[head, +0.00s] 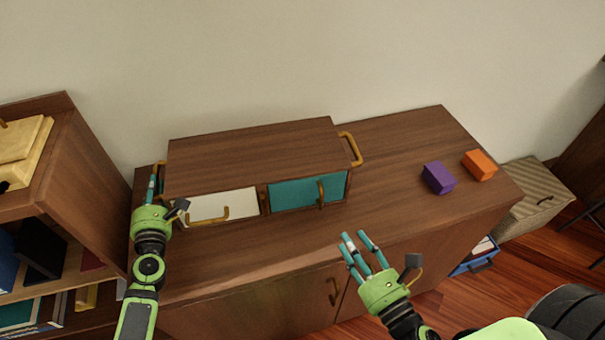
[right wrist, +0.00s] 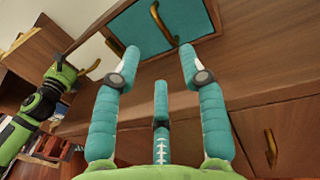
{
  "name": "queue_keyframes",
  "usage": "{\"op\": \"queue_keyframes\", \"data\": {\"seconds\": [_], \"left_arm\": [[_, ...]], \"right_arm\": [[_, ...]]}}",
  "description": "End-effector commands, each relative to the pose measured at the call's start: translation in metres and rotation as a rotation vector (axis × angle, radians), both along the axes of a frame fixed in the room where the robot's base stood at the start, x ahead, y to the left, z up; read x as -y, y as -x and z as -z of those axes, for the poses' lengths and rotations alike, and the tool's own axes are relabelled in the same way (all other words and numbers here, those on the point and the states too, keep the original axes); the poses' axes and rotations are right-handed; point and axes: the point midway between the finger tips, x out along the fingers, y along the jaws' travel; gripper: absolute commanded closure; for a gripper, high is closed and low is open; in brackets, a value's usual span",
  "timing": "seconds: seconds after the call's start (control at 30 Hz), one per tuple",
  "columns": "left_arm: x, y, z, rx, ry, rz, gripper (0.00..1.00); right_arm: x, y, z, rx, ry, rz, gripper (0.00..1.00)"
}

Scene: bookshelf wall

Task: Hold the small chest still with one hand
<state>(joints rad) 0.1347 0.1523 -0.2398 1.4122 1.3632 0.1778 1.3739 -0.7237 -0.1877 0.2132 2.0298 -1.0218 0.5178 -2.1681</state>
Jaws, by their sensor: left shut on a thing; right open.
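The small wooden chest (head: 250,150) stands on the cabinet top against the wall. Its front has a white drawer (head: 205,208) on the left and a teal door (head: 300,193) on the right, both looking closed, with brass handles. My left gripper (head: 158,190) is at the chest's left end, shut on the side handle there, which its fingers partly hide. My right gripper (head: 362,250) is open and empty, in front of the cabinet's front edge. In the right wrist view its spread fingers (right wrist: 155,75) point toward the teal door (right wrist: 150,25), apart from it.
A purple block (head: 438,178) and an orange block (head: 480,165) sit on the cabinet top (head: 400,200) at the right. A bookshelf (head: 60,190) stands close on the left. A striped box (head: 530,195) and a blue bin (head: 478,258) are at the right. The cabinet top between chest and blocks is clear.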

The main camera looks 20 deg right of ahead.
Motion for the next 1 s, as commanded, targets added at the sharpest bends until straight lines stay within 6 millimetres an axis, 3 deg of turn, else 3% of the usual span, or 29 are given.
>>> {"op": "queue_keyframes", "data": {"seconds": [0.03, 0.17, 0.27, 0.53, 0.77, 1.0], "left_arm": [[-0.006, 0.003, 0.01, -0.017, -0.004, -0.01, 1.0], [-0.006, 0.003, 0.01, -0.017, -0.004, -0.01, 1.0], [-0.006, 0.003, 0.01, -0.017, -0.004, -0.01, 1.0], [-0.006, 0.003, 0.01, -0.016, -0.004, -0.011, 1.0], [-0.006, 0.003, 0.01, -0.016, -0.003, -0.011, 1.0], [-0.006, 0.003, 0.01, -0.016, -0.003, -0.011, 1.0]], "right_arm": [[-0.002, -0.001, -0.001, 0.004, -0.024, -0.006, 0.59], [-0.011, -0.006, -0.013, 0.024, -0.203, -0.045, 0.59], [-0.023, -0.011, -0.03, 0.04, -0.466, -0.113, 0.59], [-0.056, -0.016, -0.081, -0.037, -1.367, -0.401, 0.59], [-0.07, -0.012, -0.111, -0.27, -2.113, -0.667, 0.59], [-0.073, -0.008, -0.125, -0.67, -2.847, -0.888, 0.59]]}}
